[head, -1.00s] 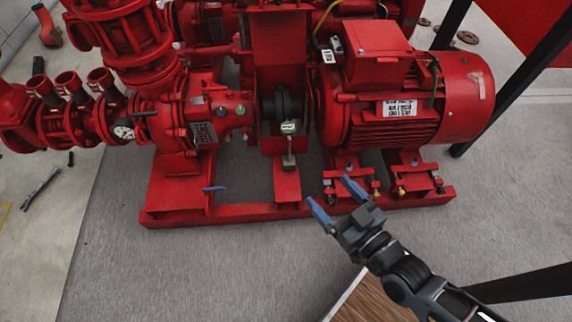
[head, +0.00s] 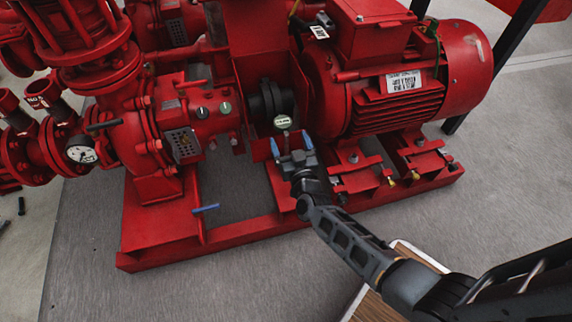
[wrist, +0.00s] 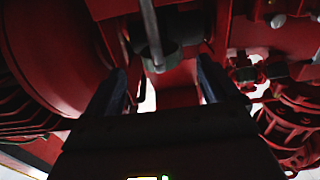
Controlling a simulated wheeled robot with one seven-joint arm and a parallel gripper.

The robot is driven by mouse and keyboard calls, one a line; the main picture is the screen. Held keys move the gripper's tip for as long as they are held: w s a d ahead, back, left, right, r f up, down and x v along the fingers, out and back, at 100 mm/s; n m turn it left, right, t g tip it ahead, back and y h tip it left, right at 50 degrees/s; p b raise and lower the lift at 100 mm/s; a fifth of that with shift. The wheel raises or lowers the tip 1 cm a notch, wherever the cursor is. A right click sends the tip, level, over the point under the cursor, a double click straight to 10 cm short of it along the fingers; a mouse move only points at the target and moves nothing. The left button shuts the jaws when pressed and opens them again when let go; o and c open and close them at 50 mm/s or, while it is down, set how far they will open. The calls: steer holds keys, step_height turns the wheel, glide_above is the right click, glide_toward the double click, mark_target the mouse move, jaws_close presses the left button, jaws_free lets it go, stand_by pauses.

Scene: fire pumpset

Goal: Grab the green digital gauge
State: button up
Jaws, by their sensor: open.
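The green digital gauge (head: 283,122) is small and round with a pale green face. In the head view it stands upright in front of the dark shaft coupling, between pump and motor. My gripper (head: 291,146) is open, its two blue fingertips apart just below the gauge face in the picture. The gripper hides the gauge's lower stem and base. In the wrist view my open fingers (wrist: 162,85) stand either side of a gap. A grey rod with a dark round end (wrist: 157,58) lies beyond; I cannot tell if it belongs to the gauge.
The red motor (head: 405,85) is right of my gripper and the red pump (head: 180,130) is left. A red base frame (head: 230,238) runs below. A dial gauge (head: 80,150) sits on the pipework. A wooden surface (head: 376,306) is at the front. Grey floor (head: 160,295) is clear.

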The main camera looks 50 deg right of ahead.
mark_target(287, 135)
steer(key=shift+b+x, duration=1.2)
steer(key=shift+x, duration=1.5)
steer(key=shift+r, duration=0.2)
jaws_close()
steer(key=shift+r, duration=0.1)
